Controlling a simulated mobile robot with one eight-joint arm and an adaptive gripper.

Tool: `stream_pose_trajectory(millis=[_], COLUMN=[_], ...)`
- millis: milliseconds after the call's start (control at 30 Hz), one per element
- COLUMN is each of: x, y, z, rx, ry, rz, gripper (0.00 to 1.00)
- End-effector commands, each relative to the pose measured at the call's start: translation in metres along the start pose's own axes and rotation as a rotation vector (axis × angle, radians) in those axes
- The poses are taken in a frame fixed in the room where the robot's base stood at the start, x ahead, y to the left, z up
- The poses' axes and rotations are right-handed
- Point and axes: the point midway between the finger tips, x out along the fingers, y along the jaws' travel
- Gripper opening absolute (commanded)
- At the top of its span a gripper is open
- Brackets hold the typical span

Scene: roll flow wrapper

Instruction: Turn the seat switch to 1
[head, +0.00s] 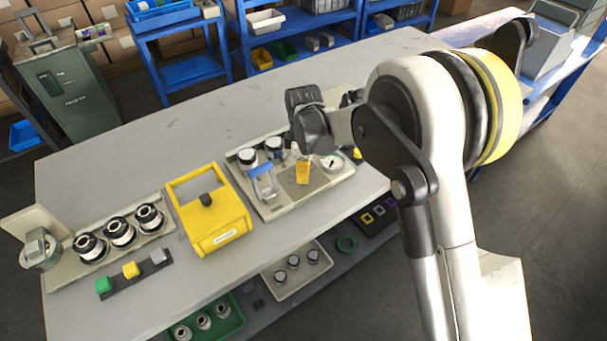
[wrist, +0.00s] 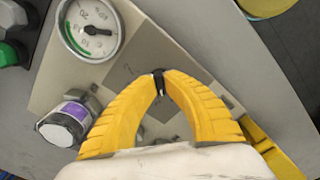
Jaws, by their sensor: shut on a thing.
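My gripper (wrist: 160,82) has its two yellow fingers closed together at the tips on a small black handle (wrist: 158,88) over a grey plate, in the wrist view. I take this handle to be the seat switch; its markings cannot be read and the fingers hide most of it. In the head view my gripper (head: 303,174) points down onto the panel (head: 285,207), between the blue lever (head: 262,180) and the round gauge (head: 332,163). The switch itself is hidden there. The gauge also shows in the wrist view (wrist: 92,28).
Two dark knobs with light tops (head: 248,157) stand on the panel's left side. A knob with a purple band (wrist: 68,122) is left of my fingers in the wrist view. A yellow frame box (head: 210,213) stands left of the panel. The table behind is clear.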

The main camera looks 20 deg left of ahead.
Motion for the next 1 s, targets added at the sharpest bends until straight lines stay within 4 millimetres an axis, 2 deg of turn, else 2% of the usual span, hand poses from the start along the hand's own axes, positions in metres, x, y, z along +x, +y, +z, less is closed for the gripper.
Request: stream_pose_trajectory(millis=[433, 1000], x=[0.0004, 0.0003], y=[-0.0003, -0.0003], z=[0.0, -0.0001], rx=[-0.282, -0.35], ry=[0.0, 0.0], rz=[-0.001, -0.001], gripper=[0.0, 0.0])
